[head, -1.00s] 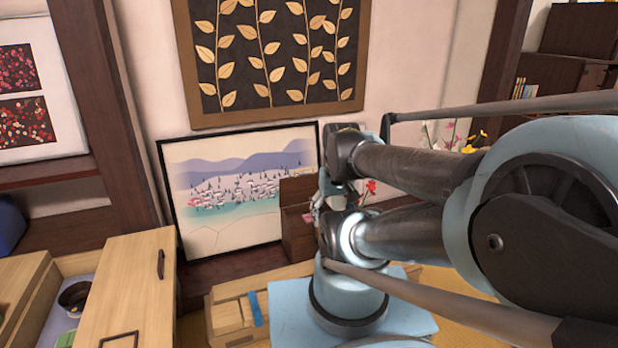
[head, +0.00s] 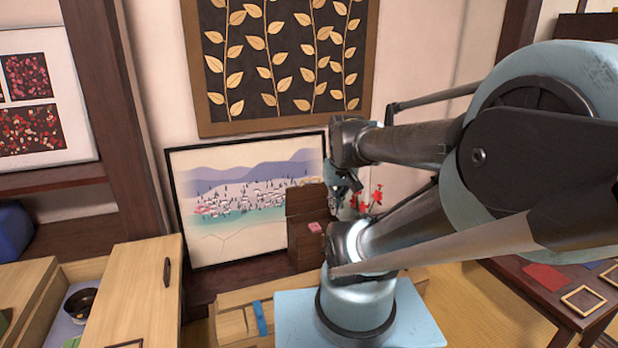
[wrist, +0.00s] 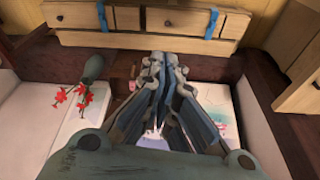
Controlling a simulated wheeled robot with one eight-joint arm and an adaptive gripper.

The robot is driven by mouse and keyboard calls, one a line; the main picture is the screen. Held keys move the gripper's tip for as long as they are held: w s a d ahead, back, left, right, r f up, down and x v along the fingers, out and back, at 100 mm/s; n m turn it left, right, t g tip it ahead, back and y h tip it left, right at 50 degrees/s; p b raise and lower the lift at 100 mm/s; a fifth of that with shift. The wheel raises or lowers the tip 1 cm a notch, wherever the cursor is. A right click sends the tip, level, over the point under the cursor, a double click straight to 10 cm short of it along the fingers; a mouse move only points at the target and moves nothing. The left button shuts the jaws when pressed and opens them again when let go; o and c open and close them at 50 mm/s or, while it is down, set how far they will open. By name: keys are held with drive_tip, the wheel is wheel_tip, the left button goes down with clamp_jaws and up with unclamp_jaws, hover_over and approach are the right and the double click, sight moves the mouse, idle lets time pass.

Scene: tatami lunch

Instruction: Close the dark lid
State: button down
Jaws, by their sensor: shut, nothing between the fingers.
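The dark lid (head: 307,201) stands upright at the back of a small dark brown box (head: 304,249) against the wall, so the box is open. A pink item (head: 315,228) shows at the box's top; a bit of pink also shows beside my fingers in the wrist view (wrist: 132,85). My gripper (head: 346,197) is just right of the lid in the head view, partly hidden by my arm. In the wrist view my gripper (wrist: 160,62) is shut and empty, its fingers covering most of the box area. I cannot tell whether it touches the lid.
A framed landscape picture (head: 235,200) leans behind the box. Red flowers (head: 375,196) stand close right of my gripper; they also show in the wrist view (wrist: 75,97). A wooden chest (head: 232,318) lies in front, and a dark low table (head: 530,285) is at right.

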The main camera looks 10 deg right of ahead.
drive_tip(key=w+r+n+t+y, duration=0.1)
drive_tip(key=w+r, duration=0.1)
drive_tip(key=w, duration=1.4)
drive_tip(key=w+r+t, duration=0.2)
drive_tip(key=w, duration=1.3)
drive_tip(key=w+f+t, duration=0.1)
drive_tip(key=w+f, duration=0.5)
drive_tip(key=w, duration=0.7)
drive_tip(key=w+f+t, duration=0.1)
drive_tip(key=w+f, duration=0.5)
drive_tip(key=w, duration=0.7)
drive_tip(key=d+x, duration=0.1)
drive_tip(key=x, duration=1)
drive_tip(key=shift+n+y, duration=0.3)
drive_tip(key=shift+n, duration=0.1)
drive_tip(key=shift+s+d+f, duration=0.1)
drive_tip(key=shift+s+f, duration=0.1)
drive_tip(key=shift+s, duration=0.5)
drive_tip(key=shift+s+f, duration=0.2)
drive_tip(key=shift+s, duration=0.5)
drive_tip(key=shift+s+d+f, duration=0.1)
drive_tip(key=shift+s+f, duration=0.1)
drive_tip(key=shift+s, duration=0.5)
drive_tip(key=shift+d, duration=0.1)
